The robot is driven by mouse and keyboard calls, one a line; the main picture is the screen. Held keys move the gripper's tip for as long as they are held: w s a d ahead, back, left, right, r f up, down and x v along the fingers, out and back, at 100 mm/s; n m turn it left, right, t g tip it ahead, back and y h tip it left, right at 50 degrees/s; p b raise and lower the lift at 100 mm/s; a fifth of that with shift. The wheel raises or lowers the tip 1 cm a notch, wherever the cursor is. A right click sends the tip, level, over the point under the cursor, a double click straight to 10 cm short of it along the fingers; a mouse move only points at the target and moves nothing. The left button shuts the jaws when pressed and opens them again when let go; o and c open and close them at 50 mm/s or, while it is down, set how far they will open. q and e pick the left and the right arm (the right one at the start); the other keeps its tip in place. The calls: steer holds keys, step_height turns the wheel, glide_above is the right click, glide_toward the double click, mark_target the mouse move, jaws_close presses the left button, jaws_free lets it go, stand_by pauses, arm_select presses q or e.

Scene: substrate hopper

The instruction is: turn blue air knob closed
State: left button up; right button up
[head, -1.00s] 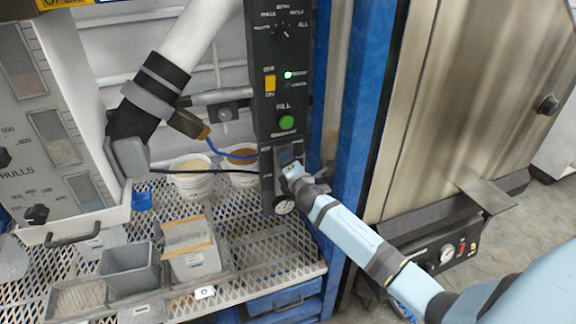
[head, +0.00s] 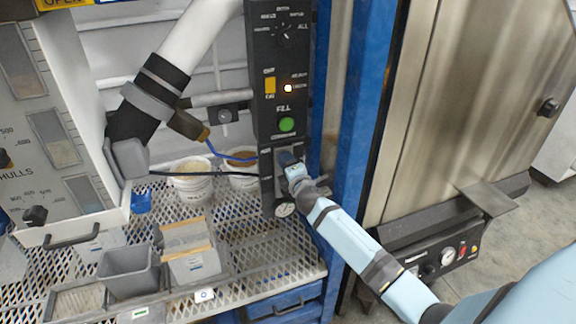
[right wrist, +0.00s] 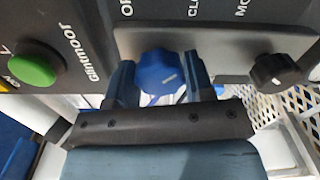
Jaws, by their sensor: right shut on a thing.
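The blue air knob (right wrist: 158,68) sits on a grey plate (right wrist: 225,50) in the right wrist view, between the two fingers of my right gripper (right wrist: 161,82). The gripper is shut on the knob. The knob's exact pointing direction is hard to read. My left gripper is not in view.
A green button (head: 286,124) is on the panel above the knob, and a lit whitish lamp (head: 288,88) is higher up. A black knob (right wrist: 276,72) is beside the blue one. A blue post (head: 352,120) stands close on the right.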

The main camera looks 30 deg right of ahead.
steer(key=o, duration=0.9)
steer(key=shift+o, duration=0.2)
